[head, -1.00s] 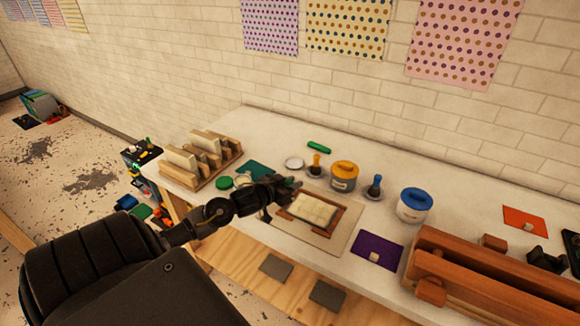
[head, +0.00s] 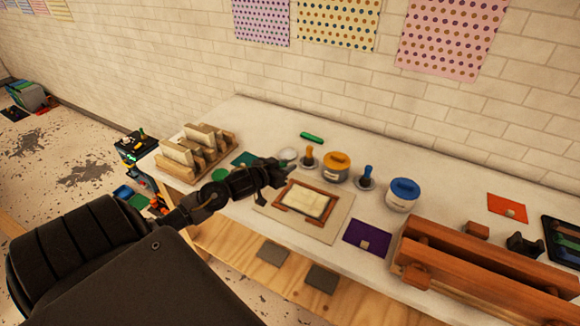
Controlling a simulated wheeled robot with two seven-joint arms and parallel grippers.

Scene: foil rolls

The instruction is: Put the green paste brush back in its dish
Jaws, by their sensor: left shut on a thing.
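My left gripper (head: 284,166) is shut just in front of a small pale dish (head: 288,154) and overlaps its near edge in the head view. The green paste brush appears to be what it holds, but the dark hand hides nearly all of it. I cannot tell how it is tilted or whether it touches the dish. An orange-handled brush (head: 308,157) and a blue-handled brush (head: 366,174) stand upright in their dishes to the right. My right gripper is out of view.
An orange jar (head: 336,168) and a blue-lidded jar (head: 402,196) stand right of the dish. A green cylinder (head: 311,137) lies behind it. A wooden frame (head: 282,196) lies just right of the hand. A wooden rack (head: 222,158) stands left.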

